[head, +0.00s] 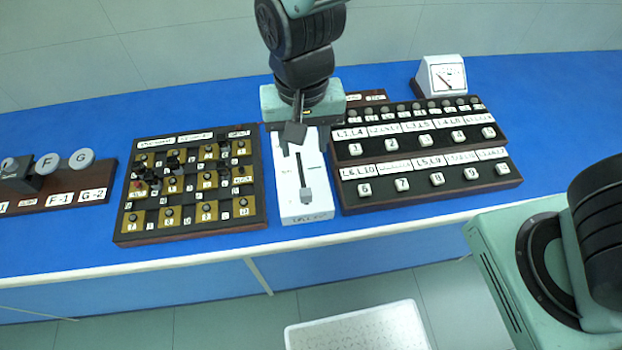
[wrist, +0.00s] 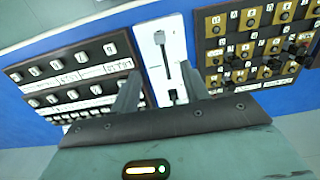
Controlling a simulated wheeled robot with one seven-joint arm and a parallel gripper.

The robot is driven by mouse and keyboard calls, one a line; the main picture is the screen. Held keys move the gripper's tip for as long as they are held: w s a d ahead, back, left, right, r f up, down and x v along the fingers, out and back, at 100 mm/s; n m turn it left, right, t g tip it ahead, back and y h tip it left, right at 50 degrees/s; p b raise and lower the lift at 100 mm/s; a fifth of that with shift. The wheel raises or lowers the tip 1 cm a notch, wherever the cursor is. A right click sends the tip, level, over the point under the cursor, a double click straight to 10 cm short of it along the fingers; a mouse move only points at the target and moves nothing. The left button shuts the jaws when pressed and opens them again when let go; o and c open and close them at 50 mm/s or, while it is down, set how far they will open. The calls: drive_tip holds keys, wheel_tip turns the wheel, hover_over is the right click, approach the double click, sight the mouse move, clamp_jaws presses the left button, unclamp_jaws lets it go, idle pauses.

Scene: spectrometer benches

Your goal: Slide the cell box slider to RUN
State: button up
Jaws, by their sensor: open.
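The cell box (head: 318,208) is a white box on the blue bench between two dark panels. It has a long dark slot and a grey slider knob (head: 305,194), which sits at the end of the slot nearer the bench's front edge. The wrist view shows the box (wrist: 150,70) and the knob (wrist: 159,38) beyond the fingertips. My gripper (head: 293,138) is open and empty above the far part of the box. Its fingers (wrist: 161,84) are apart on either side of the box in the wrist view. Slot markings are too small to read, and the far end is partly hidden.
A button panel with gold squares (head: 128,215) stands close on the left. A dark panel with white buttons (head: 430,190) stands close on the right. A meter (head: 441,76) is behind it, and knobs (head: 82,158) are at far left. Bench front strip is clear.

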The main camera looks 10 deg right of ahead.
sight(305, 191)
wheel_tip(305, 191, down, 17)
drive_tip(key=shift+r, duration=0.1)
idle(0.3)
drive_tip(key=shift+c, duration=0.3)
